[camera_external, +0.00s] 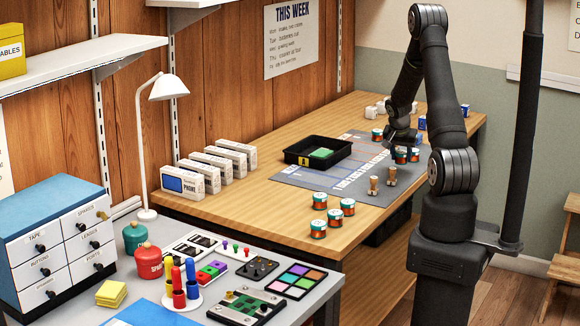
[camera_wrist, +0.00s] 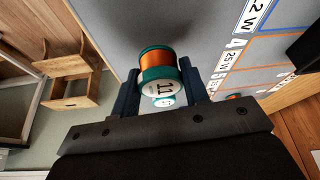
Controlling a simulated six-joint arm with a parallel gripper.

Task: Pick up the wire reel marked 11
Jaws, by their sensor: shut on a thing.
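In the wrist view, the wire reel marked 11 (camera_wrist: 158,72) has teal flanges, orange wire and a white label. It sits between the two fingers of my gripper (camera_wrist: 160,95), which is shut on it. Another reel with a white label (camera_wrist: 163,101) shows partly behind it. In the external view, my gripper (camera_external: 402,141) is over the right part of the grey mat (camera_external: 330,181). Reels (camera_external: 401,156) show just below it; I cannot tell there which is the held one.
Several other reels (camera_external: 319,201) stand at the front of the wooden table, and one (camera_external: 377,135) stands left of my gripper. A black tray (camera_external: 297,149) with a green thing lies on the mat's left. Small wooden pieces (camera_external: 391,176) stand nearby. Blue items (camera_external: 422,122) are behind.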

